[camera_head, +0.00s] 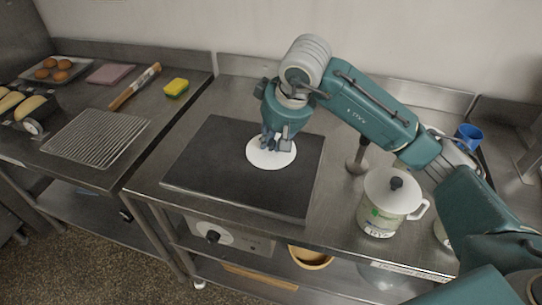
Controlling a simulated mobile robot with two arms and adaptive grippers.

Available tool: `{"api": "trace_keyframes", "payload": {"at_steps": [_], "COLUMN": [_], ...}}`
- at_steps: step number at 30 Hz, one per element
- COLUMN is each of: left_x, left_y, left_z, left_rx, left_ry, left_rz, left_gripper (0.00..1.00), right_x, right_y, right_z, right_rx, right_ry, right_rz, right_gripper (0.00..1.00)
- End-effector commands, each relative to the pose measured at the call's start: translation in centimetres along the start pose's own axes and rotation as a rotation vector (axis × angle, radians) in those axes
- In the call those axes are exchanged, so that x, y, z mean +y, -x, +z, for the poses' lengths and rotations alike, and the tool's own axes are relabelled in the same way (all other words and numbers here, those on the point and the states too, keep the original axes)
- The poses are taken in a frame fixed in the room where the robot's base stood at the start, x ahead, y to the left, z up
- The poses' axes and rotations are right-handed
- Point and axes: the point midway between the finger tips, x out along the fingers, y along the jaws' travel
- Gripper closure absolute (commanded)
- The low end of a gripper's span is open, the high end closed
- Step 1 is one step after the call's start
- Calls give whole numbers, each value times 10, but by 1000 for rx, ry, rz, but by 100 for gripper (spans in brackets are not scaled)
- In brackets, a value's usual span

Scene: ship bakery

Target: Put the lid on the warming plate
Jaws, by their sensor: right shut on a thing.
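The warming plate (215,165) is a dark rectangular slab on the steel counter. A white round lid (258,160) is at the right part of the plate, under my right gripper. My right gripper (275,142) points down and is shut on the lid near its middle; the fingers hide the part they grip. I cannot tell whether the lid touches the plate or hovers just above it. My left gripper is not in view.
A white canister with a lid and black knob (384,213) stands right of the plate, below my right arm. A blue cup (467,136) stands at the back right.

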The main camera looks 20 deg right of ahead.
Motion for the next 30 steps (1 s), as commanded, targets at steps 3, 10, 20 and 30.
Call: {"api": "trace_keyframes", "payload": {"at_steps": [3,10,20,30], "left_x": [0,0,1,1], "left_y": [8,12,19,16], "left_z": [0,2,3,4], "left_rx": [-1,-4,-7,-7], "left_ry": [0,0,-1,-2], "left_rz": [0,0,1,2], "left_gripper": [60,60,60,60], "right_x": [0,0,1,1], "right_y": [-20,-40,-70,-71], "right_z": [10,17,29,30], "right_rx": [-3,-1,2,2], "right_ry": [0,-1,0,0], "right_rz": [-1,-1,-1,0], "right_gripper": [100,100,100,68]}}
